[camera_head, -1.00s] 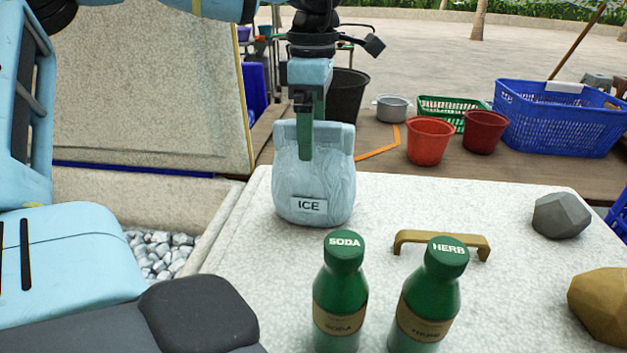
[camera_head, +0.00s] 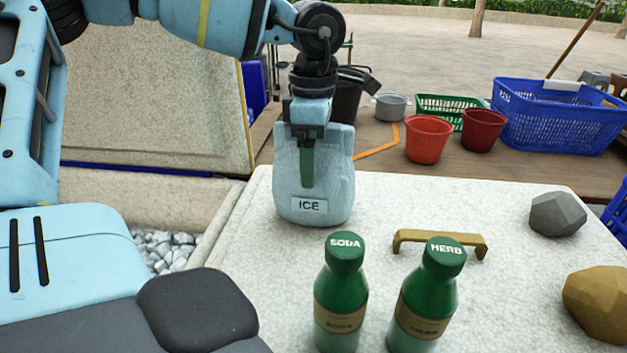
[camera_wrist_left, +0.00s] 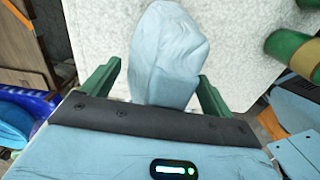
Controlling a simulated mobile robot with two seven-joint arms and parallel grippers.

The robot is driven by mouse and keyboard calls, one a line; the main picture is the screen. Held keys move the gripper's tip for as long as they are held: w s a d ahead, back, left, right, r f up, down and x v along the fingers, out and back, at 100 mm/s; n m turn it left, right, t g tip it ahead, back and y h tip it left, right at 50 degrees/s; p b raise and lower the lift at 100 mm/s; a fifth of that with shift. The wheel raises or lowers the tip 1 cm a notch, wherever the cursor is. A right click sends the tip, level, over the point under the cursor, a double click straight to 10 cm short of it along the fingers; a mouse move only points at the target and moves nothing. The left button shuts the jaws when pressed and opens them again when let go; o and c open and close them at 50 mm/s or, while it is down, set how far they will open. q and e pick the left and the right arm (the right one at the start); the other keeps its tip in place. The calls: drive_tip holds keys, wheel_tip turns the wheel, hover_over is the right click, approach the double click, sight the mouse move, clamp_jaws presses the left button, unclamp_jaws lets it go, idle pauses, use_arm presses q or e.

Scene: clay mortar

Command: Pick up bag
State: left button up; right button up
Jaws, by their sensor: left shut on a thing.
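The bag (camera_head: 313,190) is light blue with a white "ICE" label and stands upright at the far left of the white stone slab (camera_head: 400,205). My left gripper (camera_head: 307,180) points down over its top, with a green finger against the bag's front. In the left wrist view the bag (camera_wrist_left: 168,60) lies between the two green fingers of my left gripper (camera_wrist_left: 158,88). The left gripper is shut on the bag. The finger behind the bag is hidden in the head view. My right gripper is not in view.
Green bottles labelled SODA (camera_head: 340,290) and HERB (camera_head: 430,295) stand near the front. A brass handle (camera_head: 440,238) lies behind them. A grey rock (camera_head: 557,214) and an ochre rock (camera_head: 600,300) are at right. Baskets (camera_head: 555,115) and red pots (camera_head: 428,138) stand beyond the slab.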

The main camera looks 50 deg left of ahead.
use_arm(q)
drive_tip(key=c, duration=1)
drive_tip(key=shift+o, duration=0.2)
drive_tip(key=shift+w+r, duration=0.1)
drive_tip(key=shift+r, duration=0.45)
drive_tip(key=r, duration=0.2)
drive_tip(key=shift+s+r+b, duration=0.25)
drive_tip(key=shift+r+b, duration=0.05)
drive_tip(key=shift+r, duration=0.05)
drive_tip(key=s+r, duration=0.1)
drive_tip(key=s, duration=1.4)
drive_tip(key=shift+s+r, duration=0.15)
drive_tip(key=shift+s, duration=0.15)
